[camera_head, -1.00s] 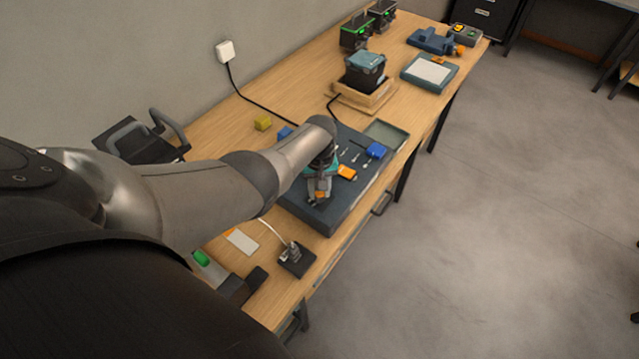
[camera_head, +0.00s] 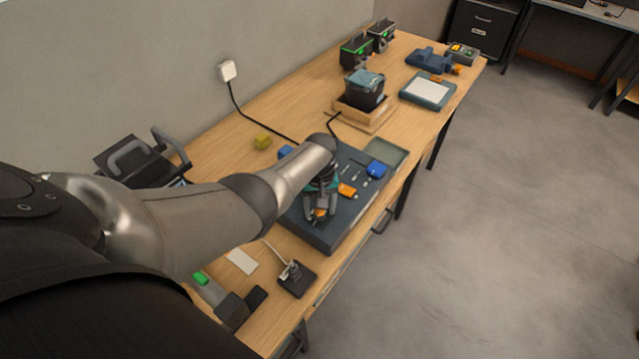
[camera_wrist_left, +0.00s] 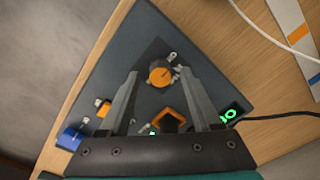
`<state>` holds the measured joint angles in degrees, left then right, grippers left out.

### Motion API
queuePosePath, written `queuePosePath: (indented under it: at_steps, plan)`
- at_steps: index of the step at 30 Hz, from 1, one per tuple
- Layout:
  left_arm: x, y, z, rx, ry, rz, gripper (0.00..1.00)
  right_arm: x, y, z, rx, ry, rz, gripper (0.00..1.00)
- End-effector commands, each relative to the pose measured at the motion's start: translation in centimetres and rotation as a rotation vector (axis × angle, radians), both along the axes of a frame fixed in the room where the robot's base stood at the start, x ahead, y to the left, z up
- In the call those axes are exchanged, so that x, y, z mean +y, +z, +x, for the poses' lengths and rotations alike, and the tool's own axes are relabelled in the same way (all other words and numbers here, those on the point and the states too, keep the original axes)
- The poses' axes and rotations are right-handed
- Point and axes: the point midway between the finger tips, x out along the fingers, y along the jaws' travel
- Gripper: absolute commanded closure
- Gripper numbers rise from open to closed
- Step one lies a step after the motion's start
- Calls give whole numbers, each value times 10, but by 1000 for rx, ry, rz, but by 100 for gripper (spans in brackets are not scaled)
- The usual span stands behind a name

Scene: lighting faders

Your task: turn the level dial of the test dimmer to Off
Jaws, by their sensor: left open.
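A dark console (camera_head: 343,222) lies on the wooden bench. An orange round dial (camera_wrist_left: 160,73), seemingly the level dial, sits on its dark top in the left wrist view. My left gripper (camera_wrist_left: 158,76) is open, with one fingertip on each side of the dial in the picture. Whether the fingers touch it I cannot tell. In the head view my left gripper (camera_head: 320,214) points down over the near end of the console, with a bit of orange between its fingers. The dial's pointer and marks are too small to read. My right gripper is not in view.
A small black box (camera_head: 297,280) with a cable stands near the bench's front edge. A wooden tray (camera_head: 362,112) stands farther back.

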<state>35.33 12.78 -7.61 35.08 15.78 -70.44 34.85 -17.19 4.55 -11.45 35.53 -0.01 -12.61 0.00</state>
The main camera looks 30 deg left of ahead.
Motion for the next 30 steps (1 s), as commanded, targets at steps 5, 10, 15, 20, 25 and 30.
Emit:
queuePosePath:
  at_steps: [5, 10, 15, 20, 25, 30]
  plan:
    - [0, 8, 1, -2, 0, -1, 35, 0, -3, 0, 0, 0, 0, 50]
    - [0, 20, 0, -3, 0, 1, 35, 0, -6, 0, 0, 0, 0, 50]
    - [1, 43, 0, -3, -1, 1, 35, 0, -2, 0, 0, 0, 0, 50]
    - [1, 65, 1, -5, 1, 2, 35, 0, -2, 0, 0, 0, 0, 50]
    - [1, 91, 0, -4, 0, 2, 35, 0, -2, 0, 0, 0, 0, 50]
    - [1, 120, 1, -5, 1, 2, 35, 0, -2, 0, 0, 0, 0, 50]
